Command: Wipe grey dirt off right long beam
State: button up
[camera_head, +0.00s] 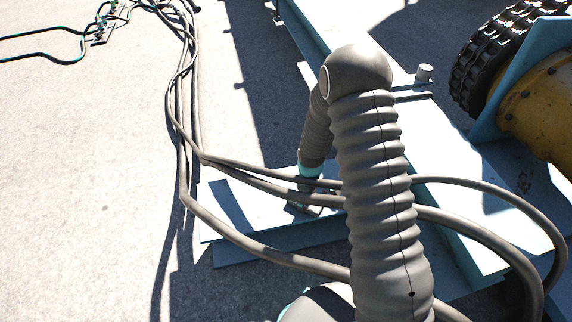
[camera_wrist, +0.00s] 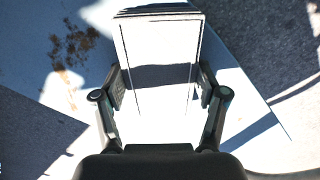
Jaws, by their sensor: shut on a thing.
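My gripper (camera_wrist: 160,95) is shut on a flat, pale block with thin dark edges (camera_wrist: 158,40) in the wrist view, one finger on each side. A shadow band crosses the block. A patch of brownish dark dirt (camera_wrist: 72,46) lies on the pale surface left of the block, apart from it. In the head view my gripper (camera_head: 304,207) is small and partly hidden by cables, low over the pale blue frame. A long pale beam (camera_head: 440,150) runs from the top to the lower right, partly behind my arm. Dark specks (camera_head: 524,181) show on the pale metal at right.
Several grey cables (camera_head: 240,232) loop across the frame and around my arm. A yellow drum (camera_head: 545,110) and a black tracked or treaded wheel (camera_head: 490,65) stand at right.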

notch_tip(320, 180, up, 3)
jog(key=shift+w+a+f, duration=0.15)
jog(key=shift+f, duration=0.05)
jog(key=shift+d+r+p, duration=0.25)
jog(key=shift+r+p, duration=0.55)
jog(key=shift+r, duration=1.9)
